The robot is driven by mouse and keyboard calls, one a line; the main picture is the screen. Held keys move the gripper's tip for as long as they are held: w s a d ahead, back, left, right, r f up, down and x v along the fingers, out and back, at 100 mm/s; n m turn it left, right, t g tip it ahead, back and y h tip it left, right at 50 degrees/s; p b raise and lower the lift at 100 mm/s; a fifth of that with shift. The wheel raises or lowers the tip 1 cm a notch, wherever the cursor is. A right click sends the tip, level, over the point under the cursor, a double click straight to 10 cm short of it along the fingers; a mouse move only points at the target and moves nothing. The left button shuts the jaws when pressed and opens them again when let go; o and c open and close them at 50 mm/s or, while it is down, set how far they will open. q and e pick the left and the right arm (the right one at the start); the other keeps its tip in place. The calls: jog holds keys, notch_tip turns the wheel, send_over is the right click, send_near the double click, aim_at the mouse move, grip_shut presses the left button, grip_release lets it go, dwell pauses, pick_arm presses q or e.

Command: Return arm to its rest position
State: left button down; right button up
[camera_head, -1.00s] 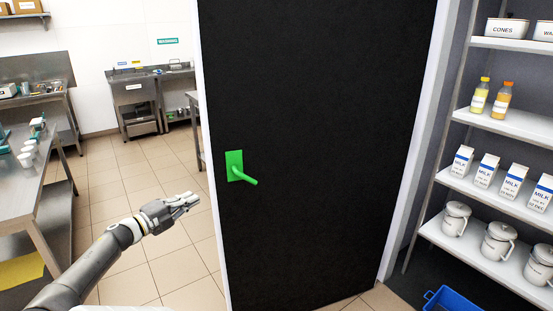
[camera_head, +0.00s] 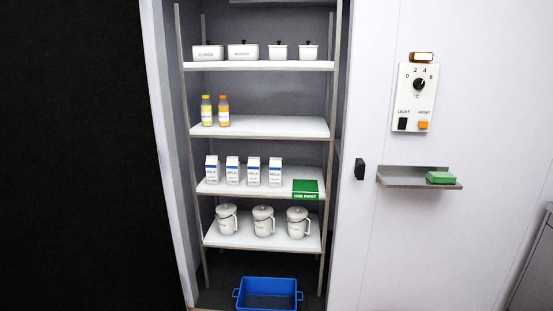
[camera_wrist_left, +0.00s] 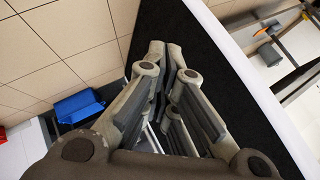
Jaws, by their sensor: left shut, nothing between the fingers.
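My left gripper (camera_wrist_left: 165,48) shows in the left wrist view, its two fingers together with nothing between them. It lies in front of a dark panel (camera_wrist_left: 222,60) that looks like the black door, with tiled floor to the left. I cannot tell the gap between the fingers and the panel. Neither my left arm nor my right arm is in the head view. The black door (camera_head: 75,150) fills the left of the head view, and its green handle is out of sight.
An open cold room has a shelf rack (camera_head: 270,125) with tubs, bottles, milk cartons and lidded jugs. A blue crate (camera_head: 268,281) sits below. On the right wall are a control panel (camera_head: 415,97) and a small ledge (camera_head: 400,182) with a green block (camera_head: 440,177).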

pick_arm(q)
jog(key=s+d+f+g+h, duration=0.1)
jog(key=d+f, duration=0.4)
jog(key=d, duration=0.6)
jog(key=s+d+f+n+g+h, duration=0.1)
jog(key=s+d+f, duration=0.4)
jog(key=d, duration=0.7)
jog(key=s+d+f+g+h, duration=0.3)
jog(key=s+d+f+g, duration=0.1)
jog(key=d, duration=0.8)
jog(key=shift+s+d+f+n, duration=0.15)
jog(key=shift+s+f+n, duration=0.15)
jog(key=shift+f, duration=0.6)
